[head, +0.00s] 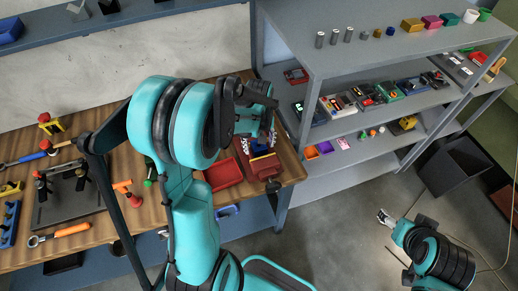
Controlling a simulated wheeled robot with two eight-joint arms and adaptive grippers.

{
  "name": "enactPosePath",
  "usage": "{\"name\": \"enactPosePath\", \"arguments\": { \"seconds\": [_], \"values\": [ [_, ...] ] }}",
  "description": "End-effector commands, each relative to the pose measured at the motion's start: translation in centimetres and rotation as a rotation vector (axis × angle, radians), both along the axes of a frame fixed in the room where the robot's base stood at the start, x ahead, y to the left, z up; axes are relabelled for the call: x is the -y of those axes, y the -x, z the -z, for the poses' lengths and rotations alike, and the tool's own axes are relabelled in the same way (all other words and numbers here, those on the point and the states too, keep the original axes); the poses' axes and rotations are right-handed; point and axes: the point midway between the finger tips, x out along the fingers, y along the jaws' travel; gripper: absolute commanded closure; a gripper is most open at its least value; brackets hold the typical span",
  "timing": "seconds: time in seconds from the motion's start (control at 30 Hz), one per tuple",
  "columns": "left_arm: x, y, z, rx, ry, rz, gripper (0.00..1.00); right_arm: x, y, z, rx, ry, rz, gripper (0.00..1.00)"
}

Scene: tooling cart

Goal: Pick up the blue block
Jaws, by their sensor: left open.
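A small blue piece (263,154) lies with a yellow piece on a dark red object near the right end of the wooden bench. It looks like the blue block, but it is small and partly crowded by other parts. My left gripper (250,112) is above and just behind it in the head view, open, with nothing visible in it. The teal wrist hides part of its fingers. My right gripper (385,218) is low at the right, over the floor, far from the bench; its fingers are too small to read.
A red tray (223,174) lies beside the blue piece. Tools and a dark plate (62,196) cover the bench's left part. A grey shelf unit (345,62) with several parts stands close on the right. A dark bin (462,165) stands on the floor.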

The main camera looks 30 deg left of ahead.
Motion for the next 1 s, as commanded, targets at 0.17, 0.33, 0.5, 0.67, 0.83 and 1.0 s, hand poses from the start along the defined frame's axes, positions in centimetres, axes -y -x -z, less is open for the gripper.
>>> {"name": "enactPosePath", "arguments": {
  "seconds": [0.17,0.33,0.5,0.67,0.83,1.0],
  "values": [
    [0.0,0.0,0.1,0.000,0.000,0.000,0.33,0.0,0.0,0.0,0.000,0.000,0.000,0.33],
    [0.0,0.0,0.1,0.000,0.000,0.000,0.62,0.0,0.0,0.0,0.000,0.000,0.000,0.33],
    [0.0,0.0,0.1,0.000,0.000,0.000,0.95,0.0,0.0,0.0,0.000,0.000,0.000,0.33],
    [0.0,0.0,0.1,0.000,0.000,0.000,0.95,0.0,0.0,0.0,0.000,0.000,0.000,0.33],
    [0.0,0.0,-0.4,0.000,0.000,0.000,0.95,0.0,0.0,-0.2,0.000,0.000,0.000,0.33],
    [0.0,0.0,-2.2,0.001,-0.001,0.000,0.95,0.0,0.0,-0.9,0.000,0.000,0.000,0.33]
  ]
}}
